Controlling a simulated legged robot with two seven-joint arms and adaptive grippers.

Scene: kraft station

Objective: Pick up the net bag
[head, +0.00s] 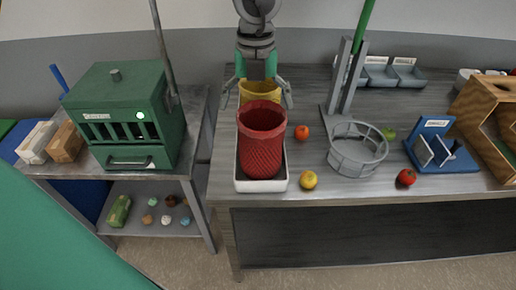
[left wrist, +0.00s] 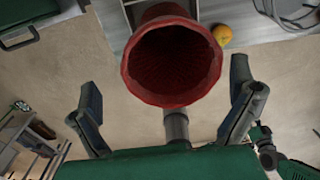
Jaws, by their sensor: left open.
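A red, tapered basket-like net bag (head: 262,150) with a mesh pattern stands mouth-up in a white tray (head: 241,183) on the grey table. In the left wrist view its wide round mouth (left wrist: 172,62) faces the camera and appears between the fingers. My left gripper (head: 258,97) comes down from the top of the head view, behind the red bag's rim. Its fingers are spread wide and show apart from the red bag. A yellow container (head: 259,88) shows between the fingers, partly hidden by the red bag. My right gripper is not in view.
A green oven-like box (head: 120,115) stands on a side table at left. A grey round basket (head: 357,150), a stand with a green rod (head: 362,25), a yellow fruit (head: 308,180), an orange (head: 302,132) and a blue rack (head: 440,148) lie right of the tray.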

